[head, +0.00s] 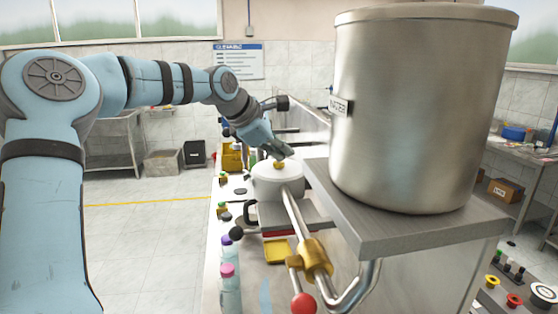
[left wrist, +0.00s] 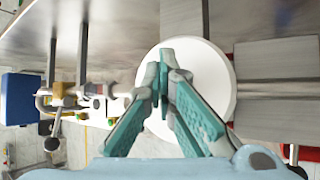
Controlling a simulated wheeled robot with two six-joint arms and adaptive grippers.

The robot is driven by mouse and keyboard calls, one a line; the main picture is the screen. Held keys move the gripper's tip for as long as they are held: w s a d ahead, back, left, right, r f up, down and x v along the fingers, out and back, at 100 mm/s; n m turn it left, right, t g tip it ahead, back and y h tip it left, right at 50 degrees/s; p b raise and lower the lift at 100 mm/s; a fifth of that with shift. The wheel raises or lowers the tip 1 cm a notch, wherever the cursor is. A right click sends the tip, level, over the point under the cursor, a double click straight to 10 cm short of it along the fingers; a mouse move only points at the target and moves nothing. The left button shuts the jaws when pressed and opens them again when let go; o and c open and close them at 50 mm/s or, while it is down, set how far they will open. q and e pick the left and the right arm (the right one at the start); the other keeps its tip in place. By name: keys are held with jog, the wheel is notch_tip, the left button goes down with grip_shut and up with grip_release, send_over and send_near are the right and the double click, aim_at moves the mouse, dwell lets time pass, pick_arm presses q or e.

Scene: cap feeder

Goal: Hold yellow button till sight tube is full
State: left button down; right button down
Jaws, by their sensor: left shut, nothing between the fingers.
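A yellow button (head: 491,281) sits on a control panel at the lower right of the head view, far from my left gripper. My left gripper (head: 281,157) is shut and empty. It points down just above a small gold knob (head: 279,165) on top of a white round pot (head: 266,182); I cannot tell whether the fingertips touch the knob. In the left wrist view the shut fingers (left wrist: 166,62) lie in front of the white round top (left wrist: 212,75), and the knob is hidden. I cannot make out a sight tube. My right gripper is out of view.
A large steel tank (head: 420,110) stands on a grey shelf (head: 400,235) right of my gripper. A pipe with a brass valve (head: 315,257) and a red ball (head: 303,303) runs below. Bottles (head: 230,285) line the bench's left edge. A red button (head: 514,299) is on the panel.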

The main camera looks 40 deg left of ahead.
aim_at(281, 163)
pick_arm(q)
jog(key=shift+r, duration=0.1)
dwell(0.7)
jog(key=shift+r+p, duration=0.8)
jog(key=shift+p, duration=0.2)
notch_tip(281, 163, up, 2)
jog(key=p, duration=0.2)
jog(key=shift+r+p, duration=0.25)
jog(key=shift+p, duration=0.05)
jog(key=shift+r, duration=0.35)
jog(key=shift+r+p, duration=0.4)
jog(key=shift+r, duration=0.5)
